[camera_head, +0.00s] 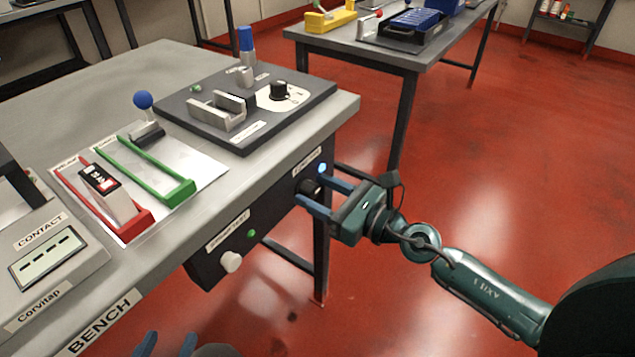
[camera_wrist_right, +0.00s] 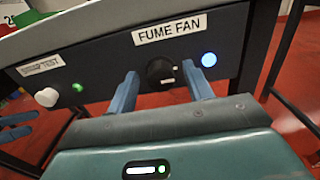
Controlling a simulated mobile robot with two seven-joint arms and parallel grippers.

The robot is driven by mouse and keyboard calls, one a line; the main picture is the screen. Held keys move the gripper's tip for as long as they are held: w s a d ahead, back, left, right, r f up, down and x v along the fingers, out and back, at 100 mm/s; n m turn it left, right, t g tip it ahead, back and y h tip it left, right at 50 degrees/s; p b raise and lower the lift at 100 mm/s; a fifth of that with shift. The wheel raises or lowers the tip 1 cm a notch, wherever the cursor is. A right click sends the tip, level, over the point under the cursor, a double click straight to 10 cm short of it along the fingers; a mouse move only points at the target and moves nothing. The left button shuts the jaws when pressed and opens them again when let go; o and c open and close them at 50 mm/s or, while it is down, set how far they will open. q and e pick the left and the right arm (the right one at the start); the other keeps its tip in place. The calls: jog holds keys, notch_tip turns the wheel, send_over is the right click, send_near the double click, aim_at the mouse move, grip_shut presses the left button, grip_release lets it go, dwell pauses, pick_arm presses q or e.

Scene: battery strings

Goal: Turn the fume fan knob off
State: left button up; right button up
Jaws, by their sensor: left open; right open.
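The black fume fan knob (camera_wrist_right: 160,72) sits on the dark front panel under a white "FUME FAN" label (camera_wrist_right: 170,27). A blue light (camera_wrist_right: 209,59) glows to its right. In the head view the knob (camera_head: 308,186) is partly hidden by my right gripper (camera_head: 316,187). That gripper is open, with one blue finger on each side of the knob in the right wrist view; I cannot tell whether they touch it. My left gripper (camera_head: 166,344) is open and empty at the bottom edge of the head view.
A white knob (camera_head: 231,262) and a green light (camera_head: 252,233) are on the same panel, to the left. The bench (camera_head: 330,110) above holds a dark plate with another dial (camera_head: 279,90), and red and green trays. Red floor is open to the right.

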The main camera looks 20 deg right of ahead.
jog(key=shift+w+a, duration=0.25)
jog(key=shift+c, duration=0.3)
jog(key=c, duration=0.9)
